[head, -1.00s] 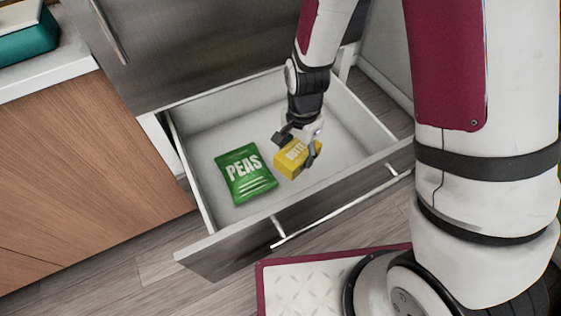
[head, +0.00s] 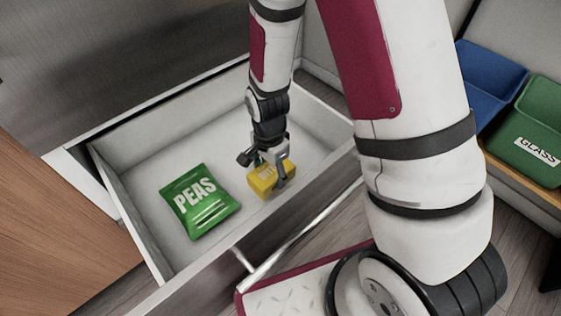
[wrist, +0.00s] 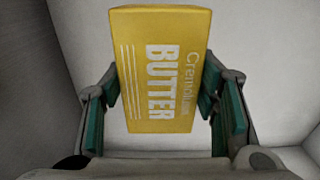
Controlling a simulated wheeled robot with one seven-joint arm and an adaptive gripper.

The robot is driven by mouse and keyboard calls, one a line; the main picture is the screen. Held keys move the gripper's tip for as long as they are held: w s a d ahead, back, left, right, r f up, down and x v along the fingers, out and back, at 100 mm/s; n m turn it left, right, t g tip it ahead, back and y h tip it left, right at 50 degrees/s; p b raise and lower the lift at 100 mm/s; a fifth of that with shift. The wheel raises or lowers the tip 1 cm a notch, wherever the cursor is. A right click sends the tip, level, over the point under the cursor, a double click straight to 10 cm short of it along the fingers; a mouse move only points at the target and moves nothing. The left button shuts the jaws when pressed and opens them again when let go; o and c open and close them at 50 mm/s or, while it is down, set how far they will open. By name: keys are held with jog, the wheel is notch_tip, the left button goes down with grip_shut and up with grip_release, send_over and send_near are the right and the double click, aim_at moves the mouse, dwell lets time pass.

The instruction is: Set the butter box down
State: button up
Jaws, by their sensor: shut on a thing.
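The yellow butter box (head: 268,182) is inside the open drawer (head: 128,222), to the right of the green peas bag. My gripper (head: 266,168) is shut on it from above. In the wrist view the butter box (wrist: 165,65) sits between the green-padded fingers of my gripper (wrist: 165,108), its lettering facing the camera. I cannot tell whether the box's underside touches the drawer floor.
A green peas bag (head: 200,200) lies on the drawer floor to the left of the box. Drawer walls surround both. Blue (head: 488,80) and green glass (head: 530,135) bins stand at the right. Bare drawer floor shows behind the bag.

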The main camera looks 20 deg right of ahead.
jog(key=w+d, duration=0.2)
jog(key=w+d+b, duration=0.1)
jog(key=d, duration=0.1)
jog(key=w+d+f+b, duration=0.1)
jog(key=w+d, duration=0.1)
jog(key=shift+w+d, duration=0.3)
jog(key=shift+f+b, duration=0.9)
jog(key=shift+f, duration=0.75)
jog(key=o, duration=1.4)
jog(key=shift+f, duration=0.1)
jog(key=shift+c, duration=0.2)
